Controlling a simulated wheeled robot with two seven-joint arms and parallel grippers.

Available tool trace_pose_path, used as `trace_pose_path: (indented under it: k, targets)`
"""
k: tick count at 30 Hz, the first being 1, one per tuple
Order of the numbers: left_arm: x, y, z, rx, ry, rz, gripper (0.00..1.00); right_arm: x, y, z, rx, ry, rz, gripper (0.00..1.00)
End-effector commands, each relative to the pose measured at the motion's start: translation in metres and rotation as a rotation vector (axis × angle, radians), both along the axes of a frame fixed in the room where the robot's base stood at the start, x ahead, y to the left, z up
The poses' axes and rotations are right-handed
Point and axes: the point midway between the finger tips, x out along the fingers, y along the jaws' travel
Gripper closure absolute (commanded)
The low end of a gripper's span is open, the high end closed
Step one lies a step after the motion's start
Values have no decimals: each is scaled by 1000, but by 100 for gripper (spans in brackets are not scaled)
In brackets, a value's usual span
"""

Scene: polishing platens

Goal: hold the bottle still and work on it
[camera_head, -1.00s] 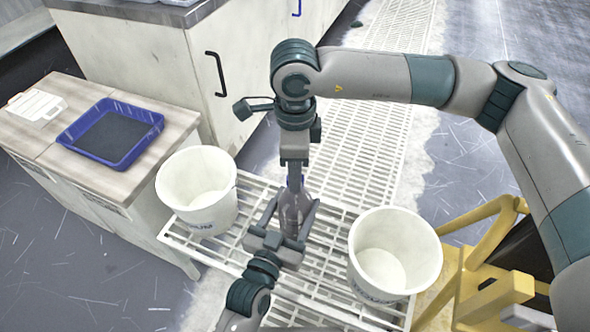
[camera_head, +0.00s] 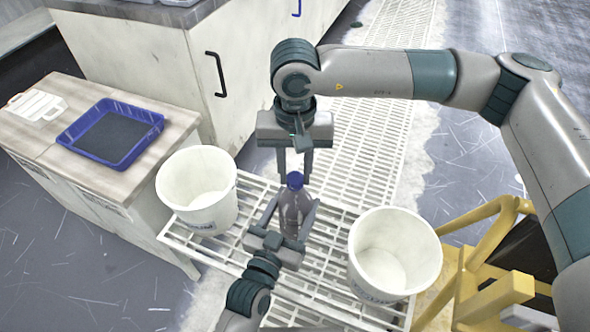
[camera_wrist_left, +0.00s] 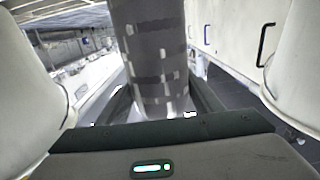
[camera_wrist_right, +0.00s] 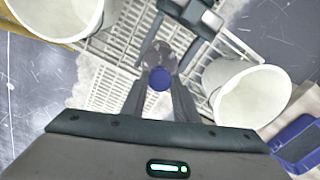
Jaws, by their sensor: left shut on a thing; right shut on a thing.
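The bottle (camera_head: 293,209) is grey and see-through with a blue cap (camera_head: 295,180). It stands upright over the white rack between two white buckets. My left gripper (camera_head: 289,222) is shut around the bottle's body from the near side. In the left wrist view the bottle (camera_wrist_left: 152,50) fills the middle between the fingers. My right gripper (camera_head: 295,172) points down from above, its fingers shut on the cap. The right wrist view shows the blue cap (camera_wrist_right: 159,78) between the fingertips and the left gripper (camera_wrist_right: 168,48) beyond.
White buckets stand to the left (camera_head: 197,216) and right (camera_head: 392,283) of the bottle on the white wire rack (camera_head: 325,243). A blue tray (camera_head: 80,149) lies on the wooden cabinet at left. A yellow frame (camera_head: 490,240) stands at right.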

Motion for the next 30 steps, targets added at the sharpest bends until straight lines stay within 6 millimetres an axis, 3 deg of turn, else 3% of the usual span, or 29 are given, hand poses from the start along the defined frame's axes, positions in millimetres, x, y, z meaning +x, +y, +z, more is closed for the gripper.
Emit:
trace_pose_path:
  k: [15, 30]
  targets:
    - [0, 0, 0, 0, 0, 0, 100, 0, -1, 1, -1, -1, 763, 100]
    - [0, 0, 0, 0, 0, 0, 100, 0, -1, 1, 0, -1, 800, 100]
